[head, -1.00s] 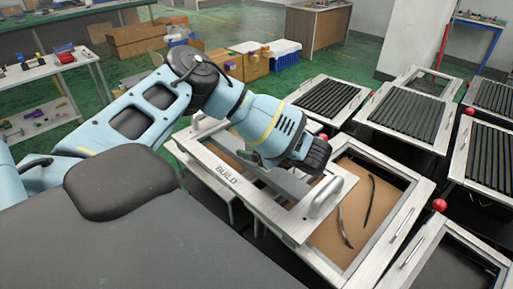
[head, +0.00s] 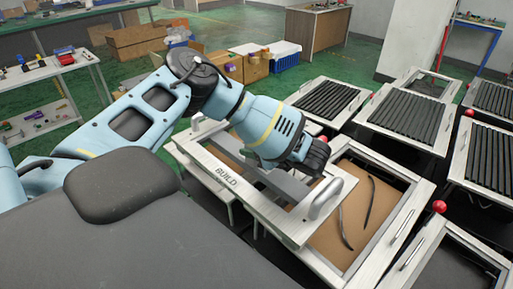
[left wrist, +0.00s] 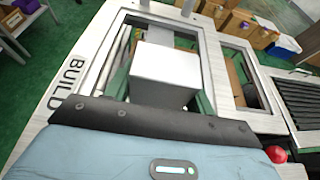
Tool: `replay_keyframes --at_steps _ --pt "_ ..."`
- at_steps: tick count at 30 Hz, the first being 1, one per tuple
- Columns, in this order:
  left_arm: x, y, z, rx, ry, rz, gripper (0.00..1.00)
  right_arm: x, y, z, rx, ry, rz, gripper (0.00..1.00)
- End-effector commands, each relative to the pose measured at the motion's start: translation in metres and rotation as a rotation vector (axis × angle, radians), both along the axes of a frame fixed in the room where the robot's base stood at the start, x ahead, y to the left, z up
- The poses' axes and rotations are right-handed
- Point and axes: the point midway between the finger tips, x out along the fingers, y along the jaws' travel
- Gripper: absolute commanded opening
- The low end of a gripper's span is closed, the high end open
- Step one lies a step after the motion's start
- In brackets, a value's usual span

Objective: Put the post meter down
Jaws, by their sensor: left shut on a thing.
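A pale white box-shaped thing (left wrist: 167,75), which appears to be the post meter, is held at my left gripper (left wrist: 163,92) in the left wrist view. The gripper is shut on it, with greenish finger parts at its two sides. It is over the opening of the white BUILD frame (head: 226,176), which also shows in the left wrist view (left wrist: 75,75). Its underside is hidden, so I cannot tell whether it touches anything. In the head view my left wrist hides the fingers and the box. My right gripper is not in view.
A brown-floored tray (head: 335,262) with two dark curved strips lies right of the BUILD frame. A raised handle (head: 326,198) stands on the frame's corner. Slatted black trays (head: 328,99) and red knobs (head: 439,206) are farther right. Cardboard boxes (head: 255,66) stand behind on green floor.

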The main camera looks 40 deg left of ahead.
Motion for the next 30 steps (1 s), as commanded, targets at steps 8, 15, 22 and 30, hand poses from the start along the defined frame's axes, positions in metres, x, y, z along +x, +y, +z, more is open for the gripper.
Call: replay_keyframes --at_steps 8,15,22,30 --pt "0.001 0.000 0.027 -0.001 -0.005 0.001 0.18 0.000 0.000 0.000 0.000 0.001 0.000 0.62" --pt "-0.028 -0.006 0.039 0.002 -0.002 -0.005 0.18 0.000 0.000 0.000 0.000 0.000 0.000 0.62" --pt "-0.080 -0.017 0.043 0.002 -0.001 -0.006 0.18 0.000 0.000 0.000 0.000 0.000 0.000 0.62" --pt "-0.131 -0.028 0.047 0.001 -0.001 -0.004 0.18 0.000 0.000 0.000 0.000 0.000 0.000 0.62"
